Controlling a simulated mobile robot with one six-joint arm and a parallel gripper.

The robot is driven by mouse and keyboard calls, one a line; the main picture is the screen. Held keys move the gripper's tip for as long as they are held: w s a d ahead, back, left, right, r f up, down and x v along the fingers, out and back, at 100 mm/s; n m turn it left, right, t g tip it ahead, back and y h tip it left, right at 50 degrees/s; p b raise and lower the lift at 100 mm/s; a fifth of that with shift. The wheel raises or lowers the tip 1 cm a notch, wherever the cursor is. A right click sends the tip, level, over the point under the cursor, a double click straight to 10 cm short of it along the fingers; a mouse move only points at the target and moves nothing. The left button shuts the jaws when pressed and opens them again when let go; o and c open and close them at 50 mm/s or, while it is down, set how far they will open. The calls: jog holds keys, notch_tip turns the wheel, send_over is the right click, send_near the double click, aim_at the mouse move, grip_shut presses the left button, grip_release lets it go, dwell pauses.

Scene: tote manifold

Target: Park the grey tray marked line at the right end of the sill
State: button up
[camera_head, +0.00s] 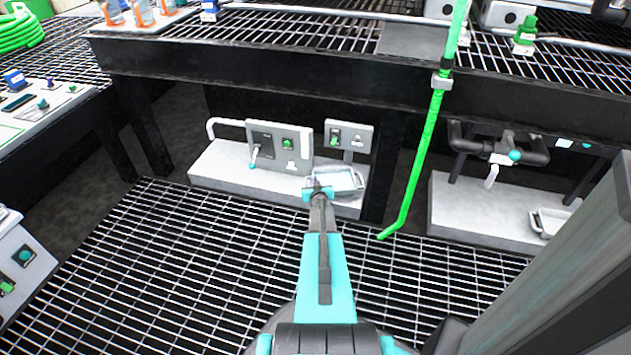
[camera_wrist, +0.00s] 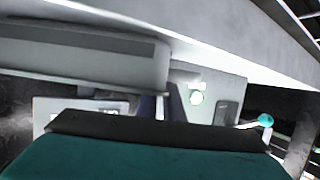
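A small grey tray (camera_head: 338,181) is at the right part of the left white sill (camera_head: 225,170), below two control panels. No marking on it is legible. My gripper (camera_head: 318,191) is at the tray's left side and overlaps it in the head view. In the wrist view a large pale grey body, likely the tray (camera_wrist: 80,55), fills the upper left. Dark fingers (camera_wrist: 164,106) show beside its lower right edge. Whether they grip its rim is hidden. A second pale tray (camera_head: 549,222) sits at the right end of the right-hand sill (camera_head: 470,208).
A panel with a lever (camera_head: 279,147) and a smaller panel (camera_head: 349,136) stand behind the tray. A bent green pipe (camera_head: 415,175) hangs between the two sills. A valve with a teal knob (camera_head: 514,155) stands above the right sill. Grated floor (camera_head: 180,270) lies in front.

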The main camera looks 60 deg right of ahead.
jog(key=shift+o, duration=1.4)
jog(key=shift+r, duration=0.2)
jog(key=p+v, duration=0.3)
jog(key=v, duration=0.9)
